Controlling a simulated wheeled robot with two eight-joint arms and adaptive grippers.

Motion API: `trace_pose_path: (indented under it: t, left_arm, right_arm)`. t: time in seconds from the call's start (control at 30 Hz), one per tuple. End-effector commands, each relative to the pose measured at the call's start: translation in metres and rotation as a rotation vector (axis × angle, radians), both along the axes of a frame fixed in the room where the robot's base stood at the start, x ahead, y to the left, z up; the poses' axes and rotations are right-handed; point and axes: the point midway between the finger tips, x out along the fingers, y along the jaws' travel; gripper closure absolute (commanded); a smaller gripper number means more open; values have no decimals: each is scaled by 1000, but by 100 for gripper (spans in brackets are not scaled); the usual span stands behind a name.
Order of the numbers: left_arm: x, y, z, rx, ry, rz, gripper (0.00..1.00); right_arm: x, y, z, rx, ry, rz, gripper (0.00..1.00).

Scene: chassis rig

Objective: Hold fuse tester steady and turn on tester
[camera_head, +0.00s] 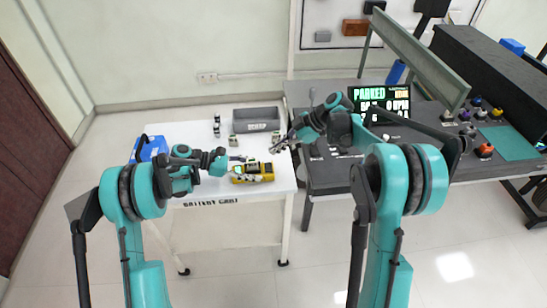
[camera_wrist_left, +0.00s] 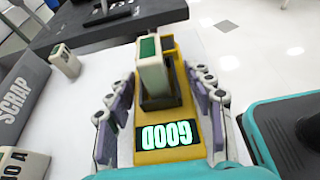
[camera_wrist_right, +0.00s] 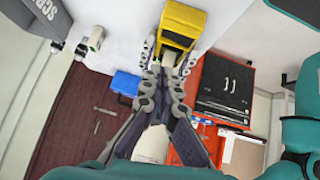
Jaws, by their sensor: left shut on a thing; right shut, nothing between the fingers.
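The yellow fuse tester (camera_head: 252,178) lies near the front right of the white table. My left gripper (camera_wrist_left: 165,105) is shut on it, with fingers along both its sides. In the left wrist view its display (camera_wrist_left: 165,134) is lit and reads GOOD, upside down. A pale fuse with a green top (camera_wrist_left: 151,62) stands in the tester's black holder. My right gripper (camera_head: 281,145) is shut and empty, above the table's right side, behind and right of the tester. In the right wrist view its fingertips (camera_wrist_right: 168,60) appear just below the yellow tester (camera_wrist_right: 183,22); I cannot tell whether they touch.
A grey SCRAP bin (camera_head: 256,120) stands at the back of the white table (camera_head: 180,133). Small pale blocks (camera_head: 233,141) stand in front of it. A blue case (camera_head: 150,147) is at the left. A dark control console with a PARKED screen (camera_head: 380,100) adjoins the right side.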

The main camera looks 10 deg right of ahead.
Motion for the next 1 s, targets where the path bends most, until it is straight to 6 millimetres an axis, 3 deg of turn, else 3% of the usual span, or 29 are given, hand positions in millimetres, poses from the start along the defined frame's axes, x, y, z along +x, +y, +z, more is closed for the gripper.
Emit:
trace_pose_path:
  t: [0.2, 0.4, 0.9, 0.93, 1.0]
  left_arm:
    - [0, 0, 0, 0, 0, 0, 81]
    - [0, 0, 0, 0, 0, 0, 81]
    - [0, 0, 0, 0, 0, 0, 81]
    - [0, 0, 0, 0, 0, 0, 42]
    - [0, 0, 0, 0, 0, 0, 24]
  right_arm:
    - [5, -37, 35, 0, 0, -4, 100]
    - [7, -55, 53, 0, -1, -2, 100]
    - [7, -60, 58, 0, -1, -1, 100]
    - [7, -59, 58, 0, -1, -1, 100]
    - [7, -59, 58, 0, -1, -1, 100]
